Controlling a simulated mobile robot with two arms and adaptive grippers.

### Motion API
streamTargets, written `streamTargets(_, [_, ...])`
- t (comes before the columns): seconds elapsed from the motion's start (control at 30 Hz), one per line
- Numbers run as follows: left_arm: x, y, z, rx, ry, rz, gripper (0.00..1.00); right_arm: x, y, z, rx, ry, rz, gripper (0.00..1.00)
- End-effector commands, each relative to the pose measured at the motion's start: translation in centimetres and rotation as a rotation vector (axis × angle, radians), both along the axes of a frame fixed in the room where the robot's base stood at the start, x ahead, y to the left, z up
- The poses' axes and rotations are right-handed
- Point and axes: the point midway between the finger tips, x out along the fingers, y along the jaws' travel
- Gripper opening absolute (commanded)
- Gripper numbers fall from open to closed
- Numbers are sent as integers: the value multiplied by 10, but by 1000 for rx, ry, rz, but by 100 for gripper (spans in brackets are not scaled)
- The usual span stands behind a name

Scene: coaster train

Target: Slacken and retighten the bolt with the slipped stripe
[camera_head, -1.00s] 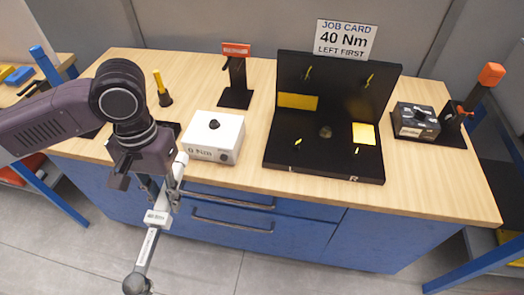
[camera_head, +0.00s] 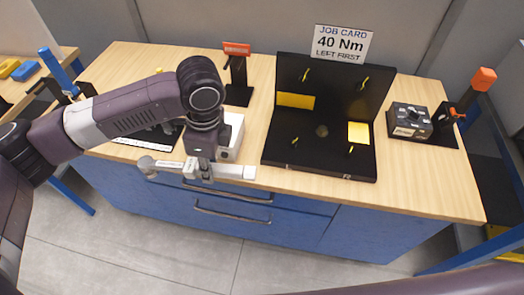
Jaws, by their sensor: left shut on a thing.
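My left gripper (camera_head: 203,170) is shut on a silver-grey wrench (camera_head: 232,171), held level above the bench's front edge. Its round grey end points left and its square end right. The black fixture (camera_head: 280,165) stands right of the gripper, with a flat base and upright back panel. Yellow stripes show on the panel at upper left (camera_head: 305,75) and upper right (camera_head: 363,82), and on the base at left (camera_head: 295,141) and right (camera_head: 351,150). Which stripe has slipped is too small to tell. My right gripper is out of view.
A job card (camera_head: 342,43) reads "40 Nm, LEFT FIRST". A white box (camera_head: 237,122) is partly hidden behind my left gripper. A black box with a knob (camera_head: 410,120) and an orange-topped tool (camera_head: 481,80) stand right. An orange-topped stand (camera_head: 238,49) is at the back.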

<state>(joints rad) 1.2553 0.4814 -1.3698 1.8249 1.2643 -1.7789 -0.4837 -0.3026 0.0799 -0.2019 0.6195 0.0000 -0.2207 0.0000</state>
Motion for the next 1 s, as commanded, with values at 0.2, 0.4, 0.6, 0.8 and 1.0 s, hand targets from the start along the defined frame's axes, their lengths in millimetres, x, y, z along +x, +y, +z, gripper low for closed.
streamTargets(0.2, [11,-21,3,2,-4,-341,0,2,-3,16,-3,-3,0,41])
streamTargets(0.4, [19,-40,1,2,-6,-652,0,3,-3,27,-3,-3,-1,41])
streamTargets(0.6, [26,-59,0,2,-8,-959,0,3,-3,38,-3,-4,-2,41])
streamTargets(0.8, [31,-79,-2,3,-12,-1261,0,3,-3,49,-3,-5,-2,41])
streamTargets(1.0, [34,-98,-3,2,-14,-1557,0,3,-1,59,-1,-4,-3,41])
